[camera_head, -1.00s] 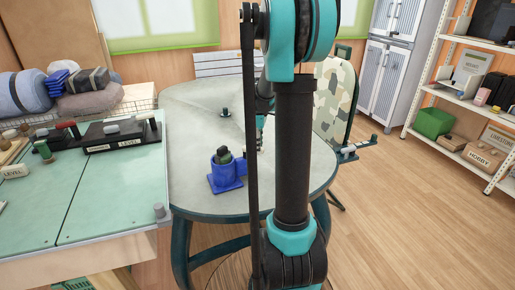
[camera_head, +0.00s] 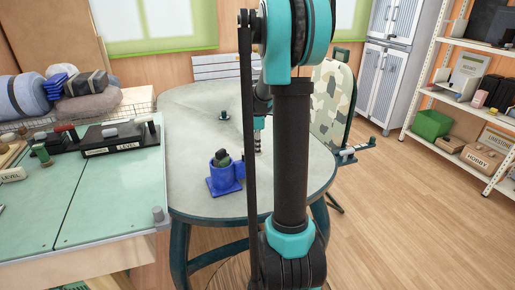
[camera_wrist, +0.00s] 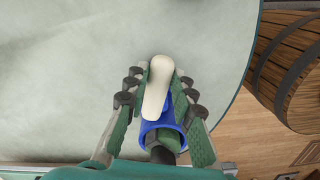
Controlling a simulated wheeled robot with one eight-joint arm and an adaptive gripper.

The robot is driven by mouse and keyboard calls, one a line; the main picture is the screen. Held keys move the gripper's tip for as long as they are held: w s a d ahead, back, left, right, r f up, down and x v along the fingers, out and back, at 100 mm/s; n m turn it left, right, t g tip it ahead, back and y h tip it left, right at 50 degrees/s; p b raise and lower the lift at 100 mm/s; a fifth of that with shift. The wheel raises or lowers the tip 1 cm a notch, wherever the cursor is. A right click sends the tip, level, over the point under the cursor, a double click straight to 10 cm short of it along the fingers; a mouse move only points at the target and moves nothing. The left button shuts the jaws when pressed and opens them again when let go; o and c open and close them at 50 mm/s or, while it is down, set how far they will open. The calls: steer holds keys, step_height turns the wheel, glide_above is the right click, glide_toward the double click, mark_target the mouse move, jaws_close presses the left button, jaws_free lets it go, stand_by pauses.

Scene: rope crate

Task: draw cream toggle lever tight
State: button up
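In the wrist view, the cream toggle lever (camera_wrist: 158,85) stands between the fingers of my gripper (camera_wrist: 160,80), and the finger pads lie close against both its sides. Behind its lower end is a blue round housing (camera_wrist: 150,133) with a dark part in it. In the head view, a blue fixture (camera_head: 225,182) with a dark green top stands on the grey round-cornered table. My gripper (camera_head: 257,143) is just right of it, partly hidden by my arm. The cream lever cannot be made out in the head view.
A small dark green knob (camera_head: 223,115) stands farther back on the table (camera_head: 195,125). A green workbench (camera_head: 100,205) with tools adjoins at left. A camouflage-patterned chair or case (camera_head: 330,100) is behind right. A barrel (camera_wrist: 290,65) lies beyond the table edge.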

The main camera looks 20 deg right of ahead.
steer(key=o, duration=0.4)
step_height(320, 180, up, 12)
stand_by(0.5)
stand_by(0.3)
steer(key=s+a+f+m+t, duration=0.1)
steer(key=s+a+f+m, duration=0.2)
steer(key=s+f, duration=0.3)
steer(key=s+a+f+m+t, duration=0.1)
steer(key=s+a+f+m, duration=0.3)
steer(key=s, duration=0.6)
steer(key=s+a+f+m+t, duration=0.2)
steer(key=s+a+f+m, duration=0.2)
steer(key=s+f+m, duration=0.3)
steer(key=shift+s+a+f, duration=0.2)
steer(key=shift+s+f, duration=0.1)
steer(key=shift+s, duration=0.15)
